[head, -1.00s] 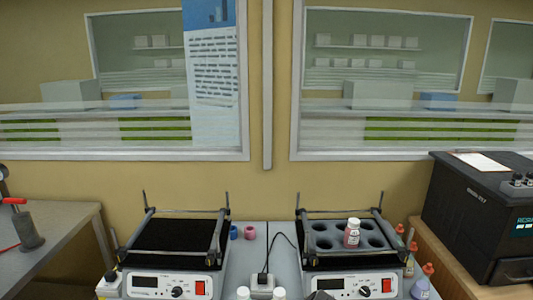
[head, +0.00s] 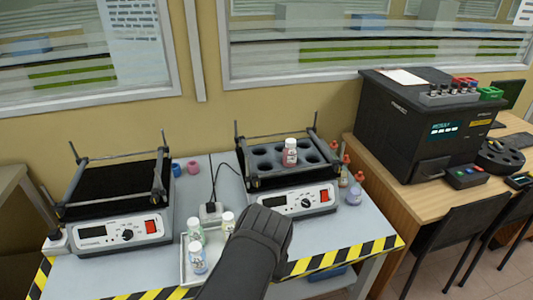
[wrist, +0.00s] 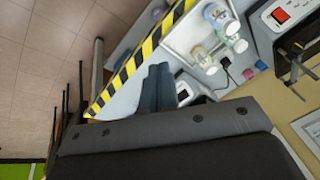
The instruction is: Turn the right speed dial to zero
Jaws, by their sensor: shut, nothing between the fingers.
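The right shaker (head: 285,203) stands on the grey table. Its front panel carries a black speed dial (head: 305,201), a dark display and a red switch (head: 324,195). The dial's setting is too small to read. My gripper (wrist: 159,68) is shut and empty in the wrist view, its two grey-blue fingers together. In the head view my dark wrist (head: 262,235) is in front of the shaker's lower left corner, left of the dial, and the fingertips are hidden. The fingers appear apart from the dial, which I cannot make out in the wrist view.
The left shaker (head: 90,238) has a similar panel. A white tray (head: 184,268) with several bottles is left of my wrist. One bottle (head: 290,152) stands on the right shaker's rack; red-capped bottles (head: 354,190) stand to its right. A striped edge (head: 372,250) borders the table.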

